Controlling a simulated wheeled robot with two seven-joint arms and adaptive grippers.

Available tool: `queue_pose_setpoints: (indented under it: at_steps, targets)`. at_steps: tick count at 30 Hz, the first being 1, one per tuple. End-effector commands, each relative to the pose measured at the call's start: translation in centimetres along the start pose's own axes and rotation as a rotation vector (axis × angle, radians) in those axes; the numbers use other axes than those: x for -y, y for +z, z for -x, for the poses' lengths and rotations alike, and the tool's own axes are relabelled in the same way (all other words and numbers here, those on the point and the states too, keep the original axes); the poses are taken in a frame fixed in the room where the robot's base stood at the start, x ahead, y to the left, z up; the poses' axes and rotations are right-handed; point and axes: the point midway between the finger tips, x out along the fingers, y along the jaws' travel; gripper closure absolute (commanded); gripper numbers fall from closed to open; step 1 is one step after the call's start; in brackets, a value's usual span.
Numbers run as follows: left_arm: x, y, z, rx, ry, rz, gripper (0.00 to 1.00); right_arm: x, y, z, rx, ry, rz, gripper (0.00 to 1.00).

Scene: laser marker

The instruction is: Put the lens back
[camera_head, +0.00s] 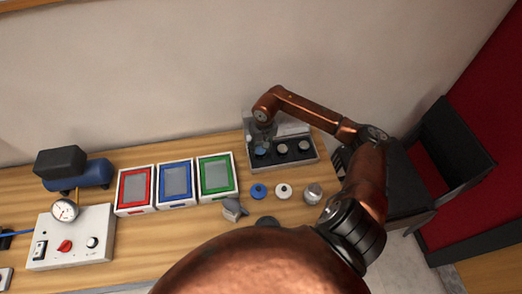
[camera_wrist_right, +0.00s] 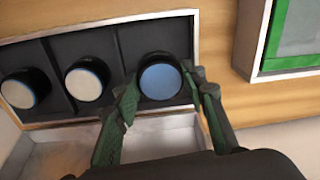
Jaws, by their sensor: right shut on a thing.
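The lens case (camera_head: 313,158) is a dark, open-topped box with compartments at the table's far right, against the wall. Its two right compartments each hold a dark round lens with a pale face, one in the middle (camera_head: 281,148) and one at the right (camera_head: 304,146). My right gripper (camera_head: 261,142) reaches down into the left compartment. In the wrist view its fingers (camera_wrist_right: 160,77) are shut around a black-rimmed lens with a blue face (camera_wrist_right: 161,80). This lens is at that compartment (camera_wrist_right: 118,50); whether it rests on the floor is hidden. My left gripper is not in view.
Red (camera_head: 121,189), blue (camera_head: 161,184) and green (camera_head: 201,172) framed trays stand left of the case. A blue disc (camera_head: 258,191), a white disc (camera_head: 283,190) and a metal cylinder (camera_head: 313,193) lie in front.

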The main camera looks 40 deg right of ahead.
Motion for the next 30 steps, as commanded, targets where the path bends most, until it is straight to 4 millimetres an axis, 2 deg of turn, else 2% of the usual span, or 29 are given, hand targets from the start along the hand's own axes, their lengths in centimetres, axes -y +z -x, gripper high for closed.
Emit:
queue_pose_setpoints:
  at_steps: [4, 16, 17, 24, 30]
  targets:
    - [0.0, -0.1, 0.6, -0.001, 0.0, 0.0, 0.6, 0.0, 0.1, -1.2, -0.001, -0.003, 0.0, 0.9]
    - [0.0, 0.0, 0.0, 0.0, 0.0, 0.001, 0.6, -0.1, 0.1, -1.9, -0.002, 0.0, 0.001, 0.9]
    - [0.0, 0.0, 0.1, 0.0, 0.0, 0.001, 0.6, -0.1, 0.1, -1.8, -0.001, -0.001, 0.001, 0.6]
    - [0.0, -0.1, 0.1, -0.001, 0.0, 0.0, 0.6, 0.0, 0.1, -1.7, -0.002, -0.001, 0.001, 0.44]
    - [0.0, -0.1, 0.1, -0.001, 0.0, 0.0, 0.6, -0.1, 0.1, -1.8, -0.001, 0.0, 0.001, 0.44]
